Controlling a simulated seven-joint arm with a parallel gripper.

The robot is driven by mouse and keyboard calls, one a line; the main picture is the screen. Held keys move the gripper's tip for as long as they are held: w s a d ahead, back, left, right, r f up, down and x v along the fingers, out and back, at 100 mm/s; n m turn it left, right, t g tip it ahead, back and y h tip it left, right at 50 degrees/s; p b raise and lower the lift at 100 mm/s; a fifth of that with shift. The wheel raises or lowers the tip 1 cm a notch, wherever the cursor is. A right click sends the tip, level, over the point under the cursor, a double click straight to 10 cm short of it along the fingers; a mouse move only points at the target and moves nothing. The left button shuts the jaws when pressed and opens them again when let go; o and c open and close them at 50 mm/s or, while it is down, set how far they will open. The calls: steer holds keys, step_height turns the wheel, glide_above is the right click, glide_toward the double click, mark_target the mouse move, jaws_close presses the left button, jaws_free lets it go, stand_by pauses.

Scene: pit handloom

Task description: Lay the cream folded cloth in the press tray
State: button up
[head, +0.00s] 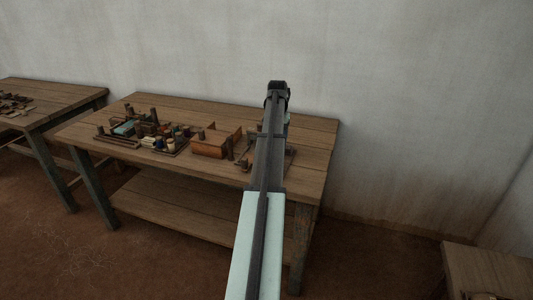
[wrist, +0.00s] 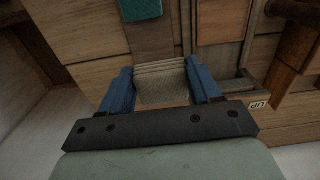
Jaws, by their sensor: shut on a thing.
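In the wrist view my gripper (wrist: 159,68) has its two blue fingers on either side of the cream folded cloth (wrist: 162,86). The cloth shows several stacked layers along its far edge and fills the gap between the fingers. In the head view my arm hides the gripper and the held cloth.
On the bench (head: 313,132) stand a brown wooden box (head: 212,146), a tray of thread spools (head: 172,142) and a teal item (head: 125,128). A teal piece (wrist: 141,9) shows ahead in the wrist view, with a small label (wrist: 259,104) at right. The bench's back right is clear.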

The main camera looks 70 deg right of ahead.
steer(key=r+n, duration=0.1)
glide_above(251, 161)
steer(key=shift+m, duration=0.6)
steer(key=shift+w+d+f, duration=0.1)
steer(key=shift+f, duration=2.35)
steer(key=shift+w+d+f, duration=0.1)
steer(key=shift+f, duration=2.3)
steer(key=shift+a+f, duration=0.1)
steer(key=shift+f, duration=0.25)
steer(key=o, duration=0.8)
steer(key=shift+o, duration=1.1)
steer(key=shift+r, duration=0.15)
step_height(251, 161, up, 12)
steer(key=shift+r, duration=0.25)
